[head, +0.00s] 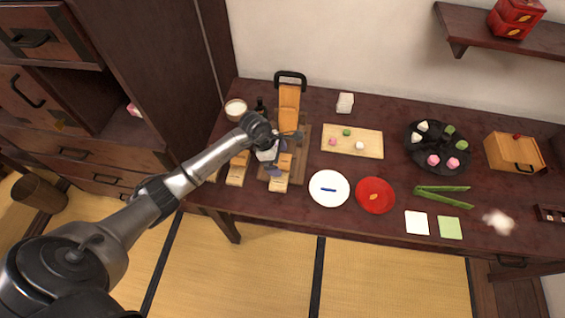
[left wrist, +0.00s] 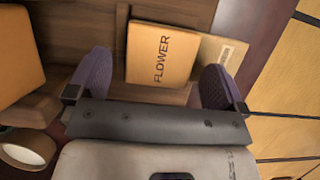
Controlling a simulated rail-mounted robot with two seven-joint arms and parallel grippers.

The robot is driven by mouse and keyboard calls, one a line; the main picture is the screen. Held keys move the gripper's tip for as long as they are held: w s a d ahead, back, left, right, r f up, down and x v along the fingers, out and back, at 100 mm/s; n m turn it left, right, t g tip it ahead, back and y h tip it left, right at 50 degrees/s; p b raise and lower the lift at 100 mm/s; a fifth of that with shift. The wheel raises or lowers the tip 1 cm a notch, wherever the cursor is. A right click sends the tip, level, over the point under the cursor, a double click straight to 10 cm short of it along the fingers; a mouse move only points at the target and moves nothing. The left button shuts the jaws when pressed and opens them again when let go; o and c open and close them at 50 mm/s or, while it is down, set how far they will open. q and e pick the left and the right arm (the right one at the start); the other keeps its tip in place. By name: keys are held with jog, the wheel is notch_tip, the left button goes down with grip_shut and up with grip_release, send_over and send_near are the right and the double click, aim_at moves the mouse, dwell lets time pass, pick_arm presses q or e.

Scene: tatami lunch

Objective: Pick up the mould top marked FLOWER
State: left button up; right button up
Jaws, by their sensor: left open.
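The mould top marked FLOWER (left wrist: 160,52) is a light tan wooden block with dark lettering, seen in the left wrist view. It lies on a brown wooden board (left wrist: 75,32). My left gripper (left wrist: 157,82) is open, with one dark padded finger on each side of the block and a gap to it; nothing is held. In the head view my left gripper (head: 270,156) hangs over the board at the left of the table and partly hides the wooden pieces there. My right gripper is not in view.
A second tan piece with small print (left wrist: 222,55) lies beside the block. A larger wooden block (left wrist: 18,55) is at the left of the wrist view. A tall wooden press with a black handle (head: 289,105) stands behind. A white plate (head: 328,198) and red plate (head: 375,207) lie right.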

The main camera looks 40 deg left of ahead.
pick_arm(q)
jog(key=shift+f, duration=0.15)
jog(key=shift+c, duration=0.3)
jog(key=c, duration=0.4)
jog(key=shift+f, duration=0.1)
jog(key=c, duration=0.6)
